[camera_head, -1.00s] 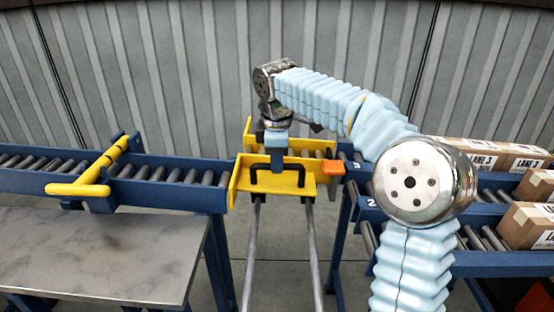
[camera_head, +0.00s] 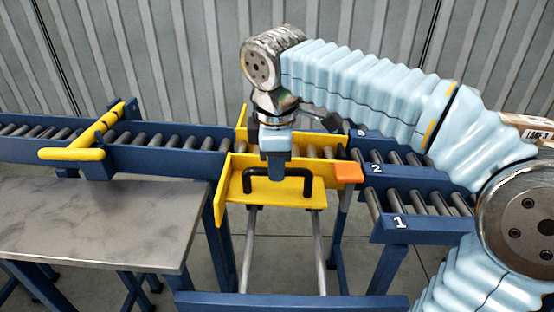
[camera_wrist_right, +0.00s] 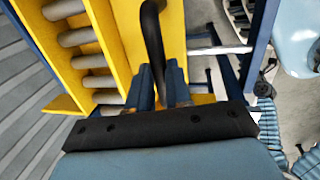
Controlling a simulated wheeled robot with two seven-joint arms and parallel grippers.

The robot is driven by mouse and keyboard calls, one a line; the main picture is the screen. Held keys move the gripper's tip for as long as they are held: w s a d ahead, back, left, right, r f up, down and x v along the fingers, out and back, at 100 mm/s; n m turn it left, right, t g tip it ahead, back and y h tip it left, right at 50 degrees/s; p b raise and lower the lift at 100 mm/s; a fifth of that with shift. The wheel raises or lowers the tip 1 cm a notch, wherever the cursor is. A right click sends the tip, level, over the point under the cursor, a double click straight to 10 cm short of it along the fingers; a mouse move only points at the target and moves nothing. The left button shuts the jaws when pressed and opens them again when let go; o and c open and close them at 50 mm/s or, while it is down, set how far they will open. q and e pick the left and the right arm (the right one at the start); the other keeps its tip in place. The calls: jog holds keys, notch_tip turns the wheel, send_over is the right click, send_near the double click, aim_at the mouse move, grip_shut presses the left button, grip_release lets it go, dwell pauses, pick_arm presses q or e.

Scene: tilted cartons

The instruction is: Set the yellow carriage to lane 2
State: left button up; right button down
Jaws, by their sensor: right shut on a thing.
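The yellow carriage (camera_head: 238,196) sits on two metal rails, with rollers inside it and a black handle (camera_head: 306,180) on its near side. An orange tab (camera_head: 348,172) at its right end is about level with the lane marked 2 (camera_head: 376,170). My right gripper (camera_head: 277,172) comes down from above and is shut on the handle. In the right wrist view, the fingers (camera_wrist_right: 160,92) close around the black handle (camera_wrist_right: 152,40), partly hiding it. My left gripper is not in view.
Lanes 1 (camera_head: 400,222) and 3 (camera_head: 360,132) lie nearer and farther than lane 2. A feed conveyor (camera_head: 168,160) with a yellow bar (camera_head: 95,133) is at left, behind a grey table (camera_head: 110,230). A carton (camera_head: 530,125) shows at right, partly hidden by my arm.

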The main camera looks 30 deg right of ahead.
jog(key=c, duration=1.1)
grip_release()
jog(key=shift+o, duration=0.2)
jog(key=shift+r, duration=0.1)
notch_tip(320, 180, up, 13)
jog(key=s+a+p, duration=0.1)
jog(key=s+p, duration=0.1)
jog(key=p, duration=0.1)
jog(key=shift+s+a+r, duration=0.15)
jog(key=shift+a+r, duration=0.05)
